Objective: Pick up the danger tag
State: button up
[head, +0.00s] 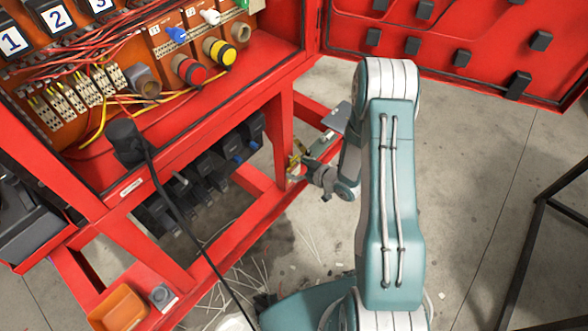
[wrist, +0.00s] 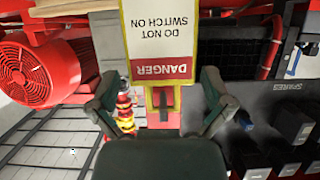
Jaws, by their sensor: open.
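The danger tag (wrist: 158,45) is a white and yellow card with a red DANGER band and the words DO NOT SWITCH ON. It appears upside down at the top middle of the wrist view. My gripper (wrist: 160,88) is open, with one finger on each side below the tag's red band. Nothing is clearly clamped between the fingers. A small yellow and red part with a grey middle (wrist: 163,101) shows just below the band. In the head view my gripper (head: 309,174) is by the red frame's right leg, and the tag cannot be made out clearly there.
The red frame (head: 285,140) stands close to my gripper, under an open control panel. A red motor (wrist: 38,75) is at the wrist view's left, and a dark SPARES bin (wrist: 288,90) at its right. A black cable (head: 172,205) hangs in front. Grey floor (head: 480,170) lies open to the right.

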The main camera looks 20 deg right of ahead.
jog(key=shift+x, duration=0.8)
jog(key=c, duration=0.9)
jog(key=shift+o, duration=0.2)
jog(key=shift+r, duration=0.1)
jog(key=shift+r, duration=0.65)
jog(key=s+d, duration=1)
jog(key=s, duration=0.4)
jog(key=shift+s+d, duration=0.3)
jog(key=shift+s, duration=0.05)
